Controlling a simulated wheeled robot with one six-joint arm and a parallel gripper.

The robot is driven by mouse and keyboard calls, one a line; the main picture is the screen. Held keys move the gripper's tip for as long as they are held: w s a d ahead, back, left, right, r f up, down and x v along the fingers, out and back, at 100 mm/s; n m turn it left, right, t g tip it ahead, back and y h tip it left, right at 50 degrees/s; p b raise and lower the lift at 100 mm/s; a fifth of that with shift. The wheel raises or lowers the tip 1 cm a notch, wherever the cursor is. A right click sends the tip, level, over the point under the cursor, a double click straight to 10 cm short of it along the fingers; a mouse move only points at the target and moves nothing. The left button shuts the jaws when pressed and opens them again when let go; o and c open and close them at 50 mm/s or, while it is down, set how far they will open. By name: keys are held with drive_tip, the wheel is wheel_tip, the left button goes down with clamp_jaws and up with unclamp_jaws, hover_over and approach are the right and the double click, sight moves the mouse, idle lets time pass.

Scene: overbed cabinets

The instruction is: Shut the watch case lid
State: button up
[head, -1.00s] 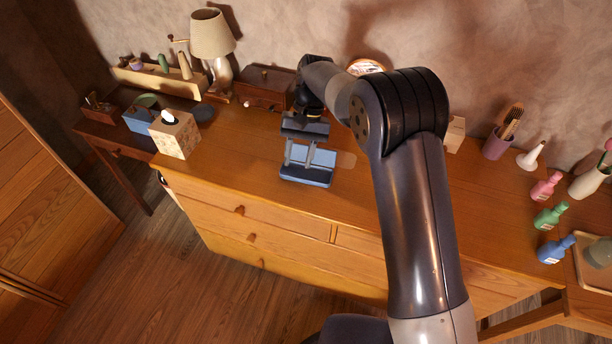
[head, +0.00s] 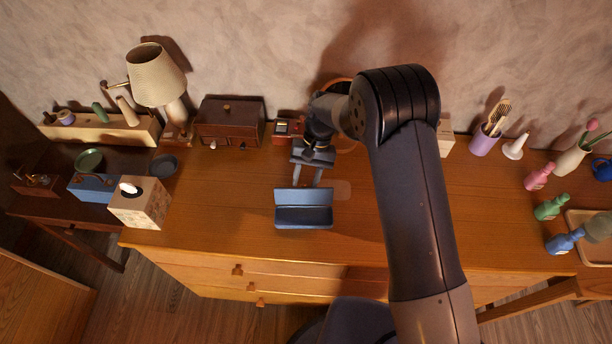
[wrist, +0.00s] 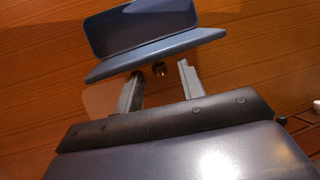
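The blue watch case (head: 303,218) sits open on the wooden dresser top, with its base toward the front. Its lid (head: 303,197) stands raised along the back edge. In the wrist view the case base (wrist: 140,25) is at the top, and the lid (wrist: 155,54) is seen edge-on nearer my gripper. My gripper (head: 307,184) is behind the lid, its two fingers spread apart and pointing toward it. In the wrist view the gripper (wrist: 160,70) has nothing between its fingers; whether the fingertips touch the lid is unclear.
A tissue box (head: 140,203) stands left of the case, and a dark wooden chest (head: 230,122) and a lamp (head: 157,78) stand behind left. A purple cup (head: 484,141) and bottles (head: 550,207) are at right. The dresser top (head: 225,200) around the case is clear.

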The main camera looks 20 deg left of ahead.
drive_tip(key=shift+f, duration=0.1)
drive_tip(key=shift+c, duration=0.6)
clamp_jaws()
drive_tip(key=shift+s, duration=0.1)
